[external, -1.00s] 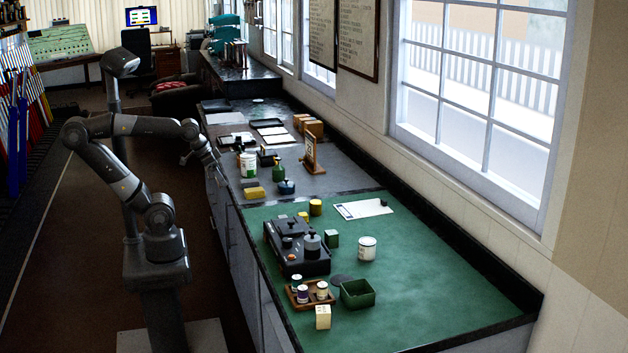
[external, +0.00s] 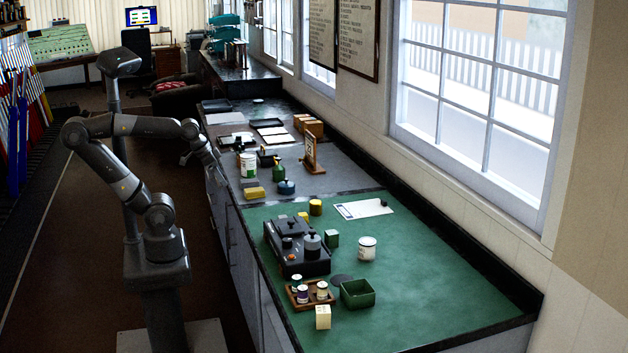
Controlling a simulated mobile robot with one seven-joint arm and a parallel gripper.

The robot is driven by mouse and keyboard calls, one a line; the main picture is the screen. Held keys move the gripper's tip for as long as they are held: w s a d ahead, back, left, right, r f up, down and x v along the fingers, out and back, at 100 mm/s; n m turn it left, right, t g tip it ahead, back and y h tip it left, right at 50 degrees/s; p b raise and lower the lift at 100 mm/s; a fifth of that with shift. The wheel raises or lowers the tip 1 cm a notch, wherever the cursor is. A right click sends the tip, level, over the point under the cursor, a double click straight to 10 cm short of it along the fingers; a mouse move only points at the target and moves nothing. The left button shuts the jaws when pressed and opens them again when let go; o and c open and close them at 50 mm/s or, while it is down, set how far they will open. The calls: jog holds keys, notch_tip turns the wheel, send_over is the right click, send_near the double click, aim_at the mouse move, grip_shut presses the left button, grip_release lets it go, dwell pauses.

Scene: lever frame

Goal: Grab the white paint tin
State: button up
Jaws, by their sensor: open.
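The white paint tin (external: 248,166) stands upright on the grey section of the long counter, with a green patch low on its side. My gripper (external: 222,181) is at the counter's left edge, left of the tin and a little nearer the camera. It is open, apart from the tin and empty as far as I can see. Its fingers are small and dark in this view.
A yellow block (external: 254,194), a dark blue pot (external: 286,187) and a green bottle (external: 279,170) stand close to the tin. A wooden stand (external: 311,155) is further right. The green mat (external: 430,290) holds a black device (external: 297,248) and a white mug (external: 367,249).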

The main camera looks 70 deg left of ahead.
jog(key=shift+c, duration=1.1)
jog(key=w+d+r+m+h, duration=0.1)
jog(key=w+d+r, duration=0.15)
jog(key=w, duration=0.45)
jog(key=w+d+r+h, duration=0.1)
jog(key=w+d+r, duration=0.15)
jog(key=w, duration=0.45)
jog(key=m+g, duration=0.2)
jog(key=m, duration=0.2)
send_over(368, 249)
jog(key=s+a, duration=0.2)
jog(key=a, duration=0.2)
notch_tip(368, 249, down, 14)
jog(key=f, duration=0.1)
jog(key=x, duration=0.9)
jog(key=shift+w+f, duration=0.15)
jog(key=shift+w, duration=0.2)
